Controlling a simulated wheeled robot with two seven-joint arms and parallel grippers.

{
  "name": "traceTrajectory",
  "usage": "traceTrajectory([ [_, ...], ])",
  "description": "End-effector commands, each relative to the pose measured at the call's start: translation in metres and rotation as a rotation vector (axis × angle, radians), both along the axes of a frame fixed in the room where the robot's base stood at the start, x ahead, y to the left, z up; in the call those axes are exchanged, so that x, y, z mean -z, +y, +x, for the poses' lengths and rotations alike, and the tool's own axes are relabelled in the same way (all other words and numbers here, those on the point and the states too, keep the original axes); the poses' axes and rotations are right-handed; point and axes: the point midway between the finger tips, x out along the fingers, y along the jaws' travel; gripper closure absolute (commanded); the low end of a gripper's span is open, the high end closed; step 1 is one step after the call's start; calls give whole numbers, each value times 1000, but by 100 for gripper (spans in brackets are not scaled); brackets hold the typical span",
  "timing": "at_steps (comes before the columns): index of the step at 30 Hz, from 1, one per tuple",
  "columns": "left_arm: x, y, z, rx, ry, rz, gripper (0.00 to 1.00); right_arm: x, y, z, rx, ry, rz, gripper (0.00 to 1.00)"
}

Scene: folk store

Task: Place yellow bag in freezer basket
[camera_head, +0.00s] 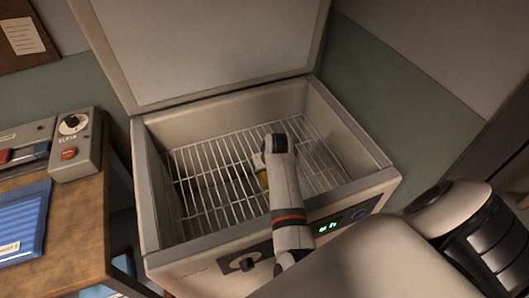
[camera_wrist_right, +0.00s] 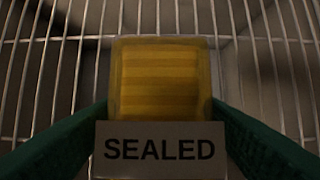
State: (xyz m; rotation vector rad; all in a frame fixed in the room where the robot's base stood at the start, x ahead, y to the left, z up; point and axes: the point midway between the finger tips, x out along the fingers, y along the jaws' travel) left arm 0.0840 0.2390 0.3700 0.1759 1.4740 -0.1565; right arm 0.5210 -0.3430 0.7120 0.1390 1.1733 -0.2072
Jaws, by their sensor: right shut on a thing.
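The yellow bag (camera_wrist_right: 160,80) with a white "SEALED" label (camera_wrist_right: 160,149) sits between the green fingers of my right gripper (camera_wrist_right: 160,125), which is shut on it. In the head view only a sliver of the yellow bag (camera_head: 263,179) shows beside my right arm, down inside the open chest freezer (camera_head: 160,195). The wire freezer basket (camera_head: 215,165) lies inside the freezer, and its wires (camera_wrist_right: 265,38) show behind the bag in the wrist view. I cannot tell whether the bag touches the wires. My right fingertips are hidden in the head view. My left gripper is not in view.
The freezer lid (camera_head: 205,45) stands open at the back. The freezer's walls surround the basket, with a control panel (camera_head: 325,228) on the front. A wooden table (camera_head: 65,225) on the left holds a control box (camera_head: 76,145) and a blue folder (camera_head: 22,222).

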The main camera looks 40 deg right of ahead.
Motion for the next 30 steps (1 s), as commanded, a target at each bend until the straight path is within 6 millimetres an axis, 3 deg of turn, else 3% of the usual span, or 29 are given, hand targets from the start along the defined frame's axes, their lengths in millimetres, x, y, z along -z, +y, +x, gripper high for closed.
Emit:
traceTrajectory([
  [11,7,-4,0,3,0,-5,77,45,0,0,1,0,1,62],
  [23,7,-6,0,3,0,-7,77,50,0,0,1,-1,0,62],
  [24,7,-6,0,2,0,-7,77,51,0,0,1,0,1,35],
  [28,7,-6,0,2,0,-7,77,51,0,0,1,0,0,15],
  [30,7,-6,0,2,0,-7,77,51,0,0,1,0,0,15],
])
